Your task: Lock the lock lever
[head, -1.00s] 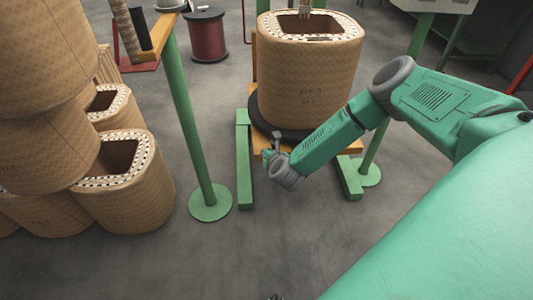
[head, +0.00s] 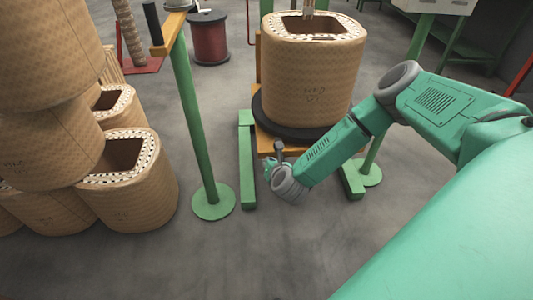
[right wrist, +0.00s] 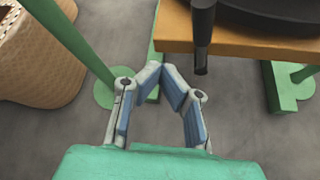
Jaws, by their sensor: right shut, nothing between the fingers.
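The lock lever looks to be the dark handle (right wrist: 203,35) that hangs at the edge of the orange platform in the right wrist view. In the head view it shows as a short dark stub (head: 279,149) just above my right wrist. My right gripper (head: 262,168) is in front of the platform, low and to the left of the coil. In the right wrist view the right gripper's (right wrist: 161,74) blue-padded fingers come together at their tips, with nothing between them. The tips are apart from the lever, to its left and lower in that picture. My left gripper is out of view.
A large wound coil (head: 312,75) stands on a black round base on the orange platform (head: 266,143). A green post (head: 198,115) stands left of my right gripper. Several coils (head: 130,195) are stacked at the left. The floor in front is clear.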

